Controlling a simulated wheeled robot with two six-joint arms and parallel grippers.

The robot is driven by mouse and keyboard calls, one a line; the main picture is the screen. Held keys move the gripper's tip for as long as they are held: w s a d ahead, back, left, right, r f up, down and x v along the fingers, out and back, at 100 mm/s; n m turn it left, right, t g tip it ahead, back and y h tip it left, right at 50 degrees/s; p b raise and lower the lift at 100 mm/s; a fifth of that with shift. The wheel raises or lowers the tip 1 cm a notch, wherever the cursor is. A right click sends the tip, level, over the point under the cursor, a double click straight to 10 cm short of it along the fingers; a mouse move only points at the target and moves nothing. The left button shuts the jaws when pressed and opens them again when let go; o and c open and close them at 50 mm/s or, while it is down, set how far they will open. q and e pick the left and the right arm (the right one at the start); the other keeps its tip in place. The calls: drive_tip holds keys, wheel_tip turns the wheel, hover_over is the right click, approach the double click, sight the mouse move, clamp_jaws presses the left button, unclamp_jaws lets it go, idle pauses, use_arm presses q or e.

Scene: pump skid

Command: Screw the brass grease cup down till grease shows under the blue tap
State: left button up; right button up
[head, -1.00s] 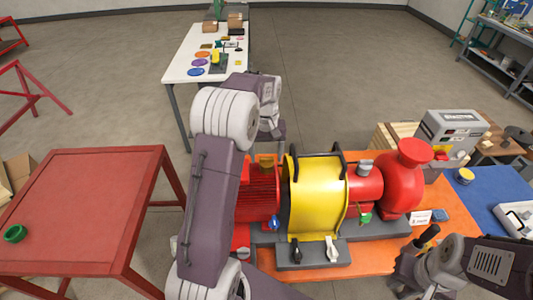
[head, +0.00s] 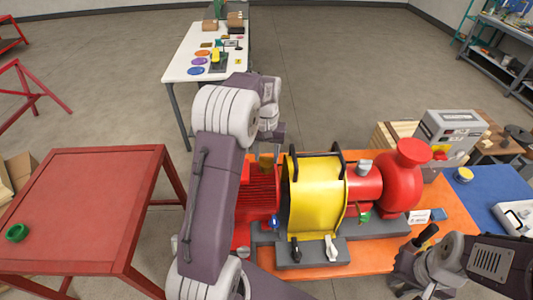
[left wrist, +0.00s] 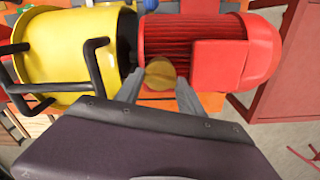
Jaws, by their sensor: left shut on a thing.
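The brass grease cup (left wrist: 160,73) sits on top of the red finned motor (left wrist: 195,35). My left gripper (left wrist: 160,88) is shut on the cup, with a finger on each side of it. In the head view the cup (head: 266,161) shows just right of my left arm, on the red motor (head: 258,190). The blue tap (head: 274,222) is low at the motor's front, left of the yellow guard. I cannot make out any grease under it. My right gripper (head: 405,272) is at the lower right, in front of the skid; its fingers are not clear.
The yellow guard (head: 318,200) with black handles stands close beside the motor, and a red pump (head: 403,185) is right of it. A red table (head: 85,205) with a green ring (head: 16,232) is at the left. A blue mat (head: 490,190) lies at the right.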

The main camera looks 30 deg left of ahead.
sight(267, 157)
use_arm(q)
drive_tip(key=m+p, duration=0.1)
drive_tip(key=m, duration=0.5)
drive_tip(key=shift+w+r+p, duration=0.1)
drive_tip(key=shift+r+p, duration=0.05)
drive_tip(key=shift+p, duration=0.15)
drive_tip(key=m+p, duration=0.1)
drive_tip(key=m, duration=0.5)
drive_tip(key=shift+m, duration=0.4)
drive_tip(key=o, duration=1.4)
drive_tip(key=shift+c, duration=0.2)
wheel_tip(267, 157, up, 9)
drive_tip(key=b, duration=0.2)
